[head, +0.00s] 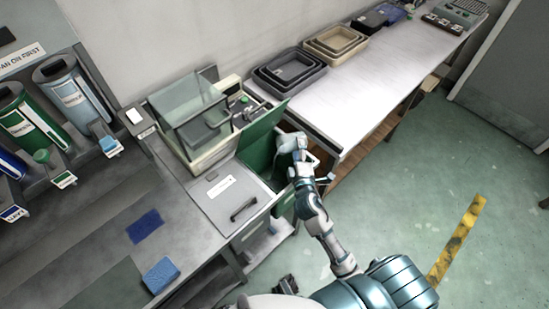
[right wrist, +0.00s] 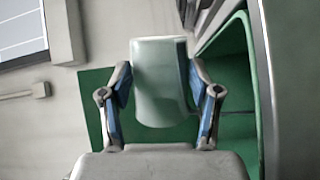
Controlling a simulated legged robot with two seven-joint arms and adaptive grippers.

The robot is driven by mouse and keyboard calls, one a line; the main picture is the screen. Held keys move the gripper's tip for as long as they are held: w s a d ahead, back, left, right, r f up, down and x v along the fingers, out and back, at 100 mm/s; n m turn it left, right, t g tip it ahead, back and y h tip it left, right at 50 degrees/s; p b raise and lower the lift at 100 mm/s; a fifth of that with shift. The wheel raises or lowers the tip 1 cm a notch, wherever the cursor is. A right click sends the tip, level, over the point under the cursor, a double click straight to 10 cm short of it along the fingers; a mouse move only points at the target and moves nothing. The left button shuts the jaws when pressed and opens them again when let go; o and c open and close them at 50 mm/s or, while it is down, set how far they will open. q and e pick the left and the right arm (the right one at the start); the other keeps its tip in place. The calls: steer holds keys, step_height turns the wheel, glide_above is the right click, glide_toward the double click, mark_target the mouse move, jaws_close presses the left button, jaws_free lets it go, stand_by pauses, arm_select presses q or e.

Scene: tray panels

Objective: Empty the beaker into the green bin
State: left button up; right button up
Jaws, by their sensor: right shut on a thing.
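The beaker (head: 287,144), pale and translucent, is held by my right gripper (head: 298,160) over the opening of the green bin (head: 281,176). In the right wrist view the beaker (right wrist: 160,80) sits between the two blue-padded fingers of the gripper (right wrist: 160,100), which are shut on its sides. The green bin's inside (right wrist: 232,65) shows behind and to the right of it. A green panel (head: 258,138) stands raised at the bin's left side. I cannot tell the beaker's exact tilt or whether anything is in it. My left gripper is not in view.
A grey lid with a black handle (head: 243,209) lies left of the bin. Glass-fronted boxes (head: 190,105) stand behind it. A white table with grey trays (head: 290,70) and beige trays (head: 335,42) lies beyond.

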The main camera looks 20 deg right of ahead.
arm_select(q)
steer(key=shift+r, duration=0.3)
arm_select(e)
steer(key=shift+f+n, duration=0.1)
steer(key=shift+n, duration=0.2)
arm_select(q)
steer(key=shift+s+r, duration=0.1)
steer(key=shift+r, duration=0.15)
arm_select(e)
steer(key=shift+a+f, duration=0.1)
steer(key=shift+a, duration=0.05)
arm_select(q)
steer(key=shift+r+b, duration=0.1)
steer(key=shift+b, duration=0.2)
arm_select(e)
steer(key=shift+n, duration=0.3)
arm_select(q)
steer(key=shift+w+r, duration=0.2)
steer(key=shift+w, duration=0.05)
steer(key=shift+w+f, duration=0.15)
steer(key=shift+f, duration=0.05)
arm_select(e)
steer(key=shift+a+r+n+t, duration=0.15)
steer(key=shift+r+n+t, duration=0.1)
steer(key=shift+n+t, duration=0.2)
